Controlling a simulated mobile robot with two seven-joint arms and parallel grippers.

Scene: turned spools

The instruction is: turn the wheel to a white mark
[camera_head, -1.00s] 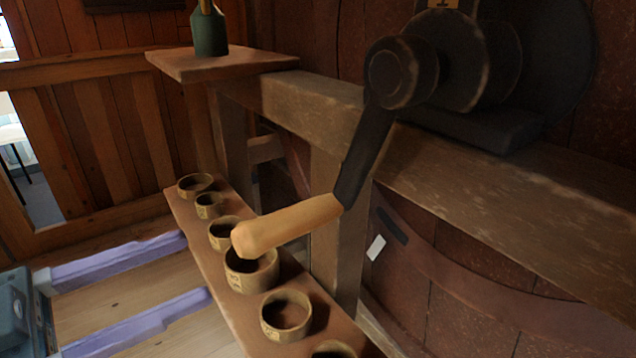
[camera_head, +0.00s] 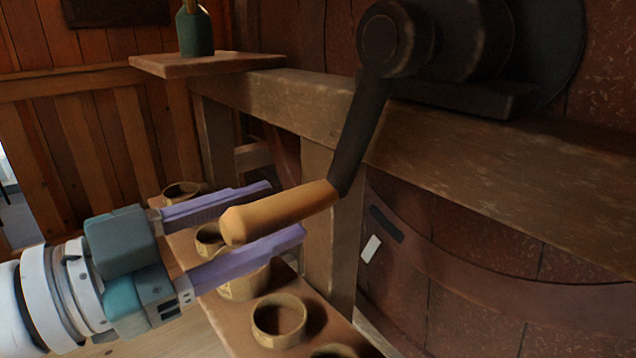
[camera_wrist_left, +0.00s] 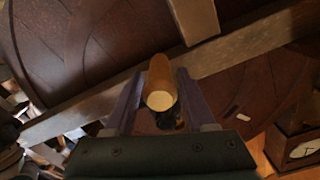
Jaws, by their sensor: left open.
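The crank has a dark arm (camera_head: 359,135) hanging down and slightly left from a dark round hub (camera_head: 395,38). Its pale wooden handle (camera_head: 280,212) sticks out to the left. My left gripper (camera_head: 284,209) is open, with its two purple fingers on either side of the handle. The left wrist view shows the handle (camera_wrist_left: 160,85) end-on between the fingers, with no clear contact. A white mark (camera_head: 371,248) shows low on the red-brown surface behind the frame, beside a short dark bar (camera_head: 386,224) and a curved band (camera_head: 500,265). My right gripper is out of view.
A wooden beam (camera_head: 520,165) and a post (camera_head: 318,255) stand behind the handle. Below, a plank holds several round wooden cups, such as this one (camera_head: 279,320). A green bottle-like object (camera_head: 195,33) stands on a small shelf (camera_head: 205,62).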

